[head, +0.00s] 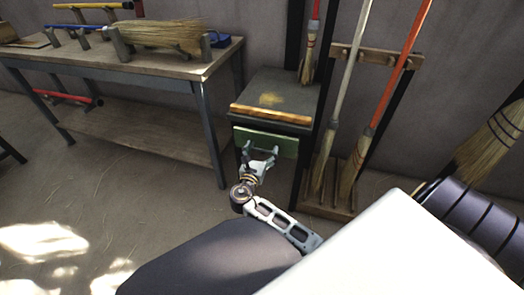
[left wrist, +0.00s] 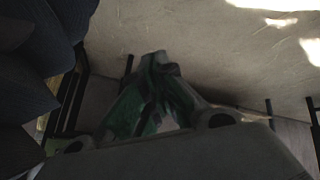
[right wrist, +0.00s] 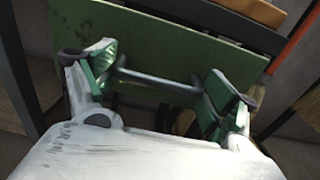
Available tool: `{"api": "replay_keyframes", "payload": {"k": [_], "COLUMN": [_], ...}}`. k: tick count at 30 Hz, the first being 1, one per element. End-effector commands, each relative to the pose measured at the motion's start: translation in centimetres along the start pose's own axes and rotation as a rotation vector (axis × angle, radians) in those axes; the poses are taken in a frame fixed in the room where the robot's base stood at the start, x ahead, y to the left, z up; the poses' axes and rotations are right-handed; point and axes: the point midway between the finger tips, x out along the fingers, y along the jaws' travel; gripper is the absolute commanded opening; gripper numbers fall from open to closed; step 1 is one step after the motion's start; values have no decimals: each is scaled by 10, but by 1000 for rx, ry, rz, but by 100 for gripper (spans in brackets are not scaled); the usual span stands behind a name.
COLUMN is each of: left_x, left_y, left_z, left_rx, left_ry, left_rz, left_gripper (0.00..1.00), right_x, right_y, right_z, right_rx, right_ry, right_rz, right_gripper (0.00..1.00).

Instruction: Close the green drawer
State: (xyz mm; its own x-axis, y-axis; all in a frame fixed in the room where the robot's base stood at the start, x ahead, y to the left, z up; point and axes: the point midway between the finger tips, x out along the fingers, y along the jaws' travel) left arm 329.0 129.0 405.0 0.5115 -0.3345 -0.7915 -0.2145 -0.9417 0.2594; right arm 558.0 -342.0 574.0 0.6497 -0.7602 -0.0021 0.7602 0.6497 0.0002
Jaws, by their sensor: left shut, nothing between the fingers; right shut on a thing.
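The green drawer (head: 286,144) sits under the top of a small dark cabinet (head: 285,90) in the head view. I cannot tell exactly how far out it stands. Its green front (right wrist: 140,40) fills the upper part of the right wrist view, with a dark bar handle (right wrist: 160,80) across it. My right gripper (head: 261,152) is at the drawer front; in the right wrist view its fingers (right wrist: 160,78) are spread wide, one at each end of the handle, shut on it. My left gripper (left wrist: 156,58) has its fingertips together and empty, over floor, away from the drawer.
A workbench (head: 130,70) with a broom head (head: 165,35) on it stands to the left of the cabinet. A wooden rack (head: 325,205) with brooms stands close on the right. The floor (head: 120,200) in front of the bench is clear.

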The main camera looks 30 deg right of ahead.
Motion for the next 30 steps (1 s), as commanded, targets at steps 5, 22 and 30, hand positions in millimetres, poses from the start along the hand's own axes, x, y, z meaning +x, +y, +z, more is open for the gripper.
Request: {"api": "replay_keyframes", "payload": {"k": [5,22,30], "left_x": [0,-25,-30], "left_y": [0,4,6], "left_z": [-4,-12,-20], "left_rx": [2,22,25], "left_ry": [7,-55,-56], "left_rz": [0,-20,-23], "left_gripper": [0,0,0], "right_x": [0,36,44], "right_y": [0,1,0], "right_z": [1,4,4], "right_rx": [-1,0,3], "right_ry": [-2,-5,-6], "right_rz": [0,1,1], "right_gripper": [45,42,42]}}
